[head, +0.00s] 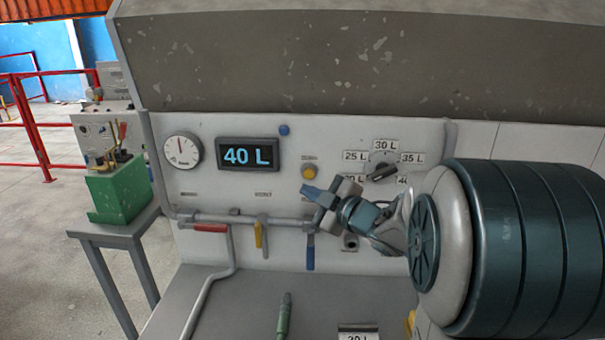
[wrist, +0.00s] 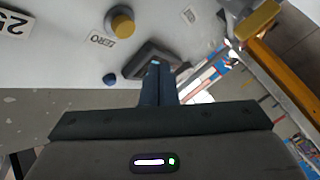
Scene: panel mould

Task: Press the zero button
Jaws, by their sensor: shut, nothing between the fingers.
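The zero button is a round yellow knob (head: 308,172) on the light panel, just below a small label. In the wrist view the yellow knob (wrist: 123,22) shows at the top, next to a label reading ZERO (wrist: 101,40). My gripper (head: 307,190) is shut and empty, its blue fingertips just below the button in the head view. In the wrist view the shut fingertips (wrist: 155,64) point toward the panel, to the lower right of the button, overlapping the dark display. I see a gap between fingertips and button in the wrist view.
A display (head: 248,154) reads 40 L, with a small blue knob (head: 284,130) beside it. A round gauge (head: 182,151) is at left. A selector dial (head: 382,164) with litre labels is at right. A pipe with red, yellow and blue handles (head: 258,235) runs below.

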